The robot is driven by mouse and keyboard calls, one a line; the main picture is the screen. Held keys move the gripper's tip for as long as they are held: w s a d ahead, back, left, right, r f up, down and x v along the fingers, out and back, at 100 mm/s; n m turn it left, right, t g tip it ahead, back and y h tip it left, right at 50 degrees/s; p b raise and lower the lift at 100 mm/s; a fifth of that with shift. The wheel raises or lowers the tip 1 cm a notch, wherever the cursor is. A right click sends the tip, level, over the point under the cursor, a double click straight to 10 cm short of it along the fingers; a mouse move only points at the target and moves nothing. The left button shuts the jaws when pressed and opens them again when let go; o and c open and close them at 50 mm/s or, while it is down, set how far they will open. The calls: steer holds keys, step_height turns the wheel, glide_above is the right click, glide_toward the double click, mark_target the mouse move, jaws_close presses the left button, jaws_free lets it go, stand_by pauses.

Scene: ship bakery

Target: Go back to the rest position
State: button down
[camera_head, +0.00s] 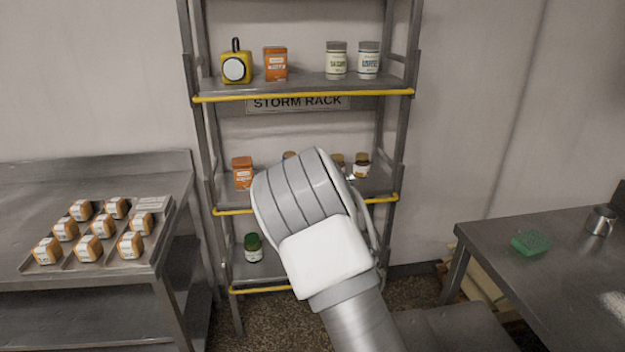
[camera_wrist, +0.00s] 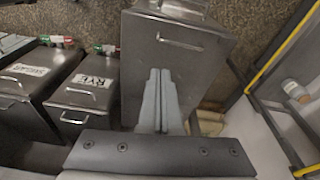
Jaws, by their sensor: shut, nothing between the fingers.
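My gripper (camera_wrist: 160,72) shows in the wrist view with its two grey fingers together and nothing between them. It points over a metal bin (camera_wrist: 200,75) with a bar handle; I cannot tell how far above the bin it is. In the head view my arm rises in front of the storm rack (camera_head: 300,97), and the gripper itself is hidden behind the arm's thick white and grey links. The arm covers the middle of the rack's lower shelves.
Left stands a steel table (camera_head: 60,180) with several wrapped loaves (camera_head: 90,247) on a tray. Right is a steel table (camera_head: 570,265) with a green sponge (camera_head: 530,242) and metal cup (camera_head: 601,221). In the wrist view, a bin labelled RYE (camera_wrist: 85,97) stands left, rack posts right.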

steer(key=s+a+r+n+t+y, duration=0.1)
steer(key=s+r+n, duration=0.15)
steer(key=r, duration=0.55)
steer(key=s+a+r+n+y, duration=0.1)
steer(key=s+r+n+y, duration=0.15)
steer(key=r, duration=0.45)
steer(key=s+a+r+n+t+y, duration=0.1)
steer(key=s+a+r+n, duration=0.15)
steer(key=r, duration=0.55)
steer(key=s+d+r+n+t+h, duration=0.1)
steer(key=s+d+r+n, duration=0.1)
steer(key=s+r, duration=0.4)
steer(key=s+d+r+n+t+h+p, duration=0.1)
steer(key=s+d+r+n+t, duration=0.1)
steer(key=s+r+n, duration=0.3)
steer(key=shift+s+d+r, duration=0.35)
steer(key=shift+s, duration=0.65)
steer(key=shift+n+h, duration=0.25)
